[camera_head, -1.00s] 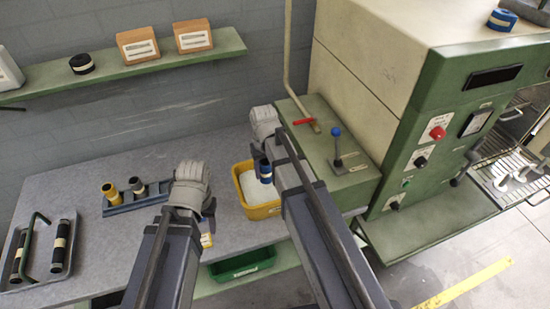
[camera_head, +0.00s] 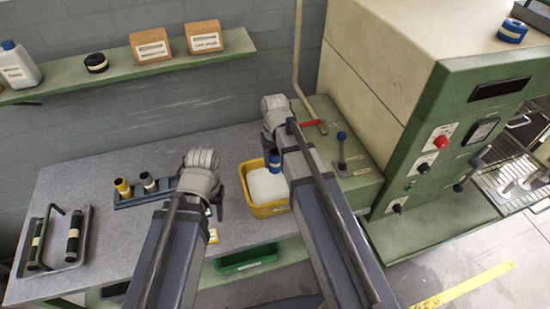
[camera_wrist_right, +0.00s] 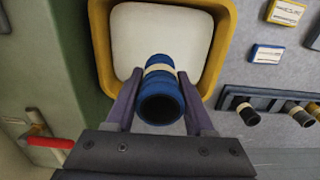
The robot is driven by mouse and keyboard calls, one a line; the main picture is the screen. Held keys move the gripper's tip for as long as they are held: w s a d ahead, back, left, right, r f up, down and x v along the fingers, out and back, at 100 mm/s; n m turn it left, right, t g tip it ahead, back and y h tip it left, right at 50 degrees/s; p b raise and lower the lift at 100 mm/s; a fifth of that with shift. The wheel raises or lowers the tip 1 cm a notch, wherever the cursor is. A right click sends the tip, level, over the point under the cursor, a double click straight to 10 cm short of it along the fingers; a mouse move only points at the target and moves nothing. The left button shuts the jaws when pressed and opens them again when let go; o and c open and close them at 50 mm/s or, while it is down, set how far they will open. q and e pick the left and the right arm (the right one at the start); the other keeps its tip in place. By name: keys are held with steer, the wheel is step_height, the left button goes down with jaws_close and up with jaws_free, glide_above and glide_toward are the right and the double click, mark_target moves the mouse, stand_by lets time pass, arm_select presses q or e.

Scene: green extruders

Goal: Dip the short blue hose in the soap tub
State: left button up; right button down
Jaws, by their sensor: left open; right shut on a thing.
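The short blue hose (camera_head: 274,159) has a cream band and is held in my right gripper (camera_wrist_right: 160,100), which is shut on it. In the right wrist view the hose (camera_wrist_right: 160,105) points its open end at the camera, between the two fingers. The soap tub (camera_head: 268,211) is yellow with white contents; in the right wrist view the tub (camera_wrist_right: 214,45) lies beyond the hose. The hose appears over the tub's back part; its exact height above the soap is unclear. My left gripper (camera_head: 218,208) is open and empty over the bench, left of the tub.
A rack (camera_head: 127,203) with a yellow and a grey hose stands left on the bench. A tray (camera_head: 75,262) with black rollers is further left. A green machine box with a blue-knobbed lever (camera_head: 342,150) stands right of the tub. A green bin (camera_head: 246,259) is below.

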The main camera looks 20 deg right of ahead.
arm_select(q)
steer(key=shift+f+b, duration=5.75)
steer(key=shift+f, duration=0.2)
arm_select(e)
steer(key=shift+f, duration=5.9)
arm_select(q)
steer(key=shift+r, duration=0.15)
arm_select(e)
steer(key=shift+r, duration=0.1)
arm_select(q)
step_height(320, 180, up, 12)
steer(key=p, duration=1.2)
arm_select(e)
step_height(320, 180, up, 12)
